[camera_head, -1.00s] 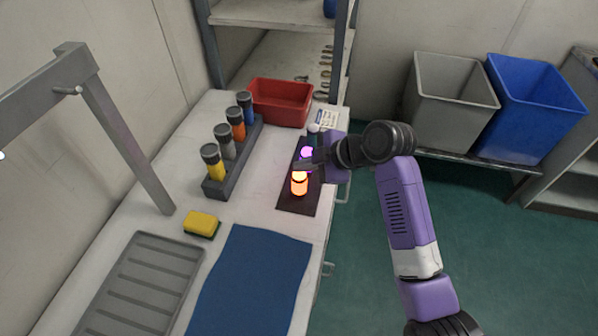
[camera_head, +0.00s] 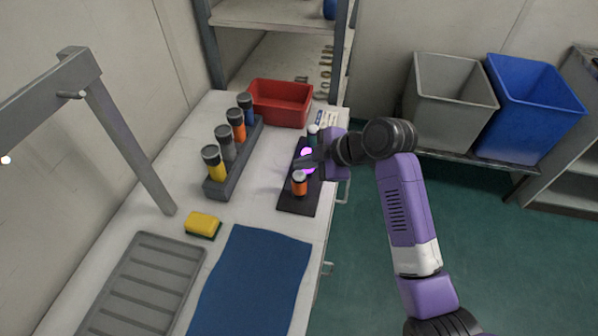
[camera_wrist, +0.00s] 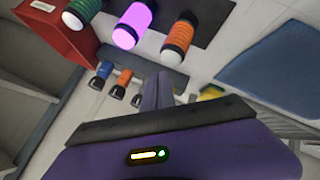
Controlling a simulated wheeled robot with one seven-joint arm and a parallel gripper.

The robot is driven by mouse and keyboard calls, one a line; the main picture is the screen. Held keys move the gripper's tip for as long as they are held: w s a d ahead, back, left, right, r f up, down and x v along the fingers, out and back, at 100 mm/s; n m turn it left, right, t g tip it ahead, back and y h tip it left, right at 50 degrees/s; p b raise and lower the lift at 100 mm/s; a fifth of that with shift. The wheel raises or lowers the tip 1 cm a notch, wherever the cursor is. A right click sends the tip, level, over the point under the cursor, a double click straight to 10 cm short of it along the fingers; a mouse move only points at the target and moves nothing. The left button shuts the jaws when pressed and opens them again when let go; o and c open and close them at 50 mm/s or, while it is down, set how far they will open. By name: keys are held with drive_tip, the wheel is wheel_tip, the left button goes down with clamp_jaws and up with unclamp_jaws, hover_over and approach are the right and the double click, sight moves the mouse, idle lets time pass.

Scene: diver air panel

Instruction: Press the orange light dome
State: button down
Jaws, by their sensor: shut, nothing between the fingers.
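The orange light dome (camera_head: 299,186) stands on a dark base plate (camera_head: 297,208) near the right edge of the counter. It is unlit, with a pale cap on top; it also shows in the wrist view (camera_wrist: 179,38). Behind it a magenta light (camera_head: 307,153) glows, also bright in the wrist view (camera_wrist: 131,25). The shut fingers also show in the wrist view (camera_wrist: 157,92).
A rack (camera_head: 217,185) with several coloured torches stands left of the lights. A red bin (camera_head: 281,103) is behind them. A yellow sponge (camera_head: 203,224), a blue mat (camera_head: 254,285) and a grey tray (camera_head: 147,285) lie in front. Grey and blue bins stand right.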

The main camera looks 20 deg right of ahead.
sight(303, 175)
wheel_tip(303, 175, up, 6)
drive_tip(key=p, duration=0.4)
drive_tip(key=shift+f, duration=0.1)
idle(0.4)
drive_tip(key=w+d+r+m+t+h, duration=0.2)
drive_tip(key=w+d+r+m+t, duration=0.2)
drive_tip(key=r+m+t, duration=0.15)
drive_tip(key=s+a+f+m+h+b, duration=0.1)
drive_tip(key=s+f+m+b, duration=0.1)
drive_tip(key=s, duration=1.3)
drive_tip(key=s+a+f+m+t+h+b, duration=0.1)
drive_tip(key=s+f+m, duration=0.3)
drive_tip(key=s, duration=1.2)
drive_tip(key=s+a+f+m+t+h+b, duration=0.1)
drive_tip(key=s+f+m+b, duration=0.3)
drive_tip(key=s, duration=1.2)
drive_tip(key=shift+a+m, duration=0.35)
drive_tip(key=shift+a, duration=0.45)
